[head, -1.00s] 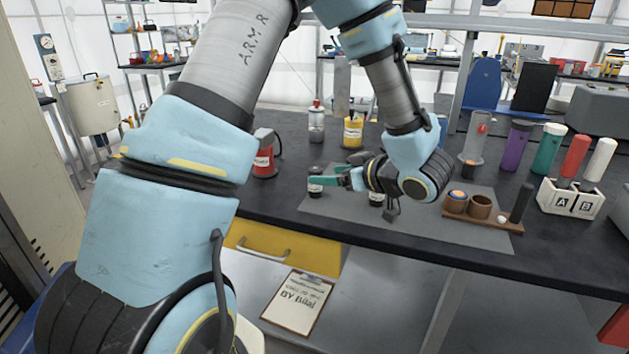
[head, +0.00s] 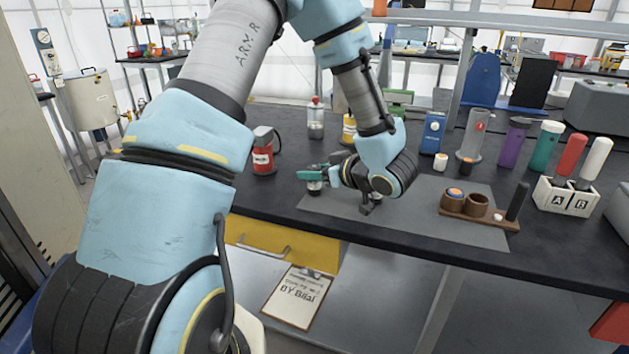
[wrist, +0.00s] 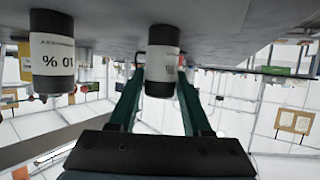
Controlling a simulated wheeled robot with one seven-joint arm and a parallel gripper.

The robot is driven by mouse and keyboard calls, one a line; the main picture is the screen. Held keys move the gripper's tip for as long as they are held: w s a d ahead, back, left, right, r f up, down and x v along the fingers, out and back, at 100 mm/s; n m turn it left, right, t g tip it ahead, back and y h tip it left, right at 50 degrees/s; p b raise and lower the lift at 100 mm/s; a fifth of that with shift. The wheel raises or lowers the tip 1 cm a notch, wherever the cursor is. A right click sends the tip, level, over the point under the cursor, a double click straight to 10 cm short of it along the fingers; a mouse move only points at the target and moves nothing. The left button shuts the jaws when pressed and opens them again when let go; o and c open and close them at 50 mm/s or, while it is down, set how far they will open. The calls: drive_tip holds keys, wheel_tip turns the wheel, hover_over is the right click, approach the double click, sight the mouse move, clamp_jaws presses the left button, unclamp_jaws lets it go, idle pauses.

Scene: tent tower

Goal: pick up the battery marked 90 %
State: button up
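My gripper (head: 314,174) reaches low over the grey mat, its teal fingers pointing left. In the wrist view, which is upside down, the fingers (wrist: 160,88) are open, with a gap on each side of a dark battery (wrist: 163,58) with a pale label. That battery stands between or just beyond the fingertips; its marking is not readable. Another dark battery (wrist: 52,60), with a white label reading 10 %, stands to its left in that view. In the head view one battery (head: 315,188) shows partly behind the fingers. No 90 % marking is readable.
The grey mat (head: 440,222) lies on the black bench. A brown wooden holder (head: 480,216) and a white A/B rack (head: 566,198) stand to the right. A red device (head: 263,158) stands left. A blue device (head: 433,132) and several bottles stand behind.

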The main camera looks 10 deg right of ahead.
clamp_jaws()
idle(0.4)
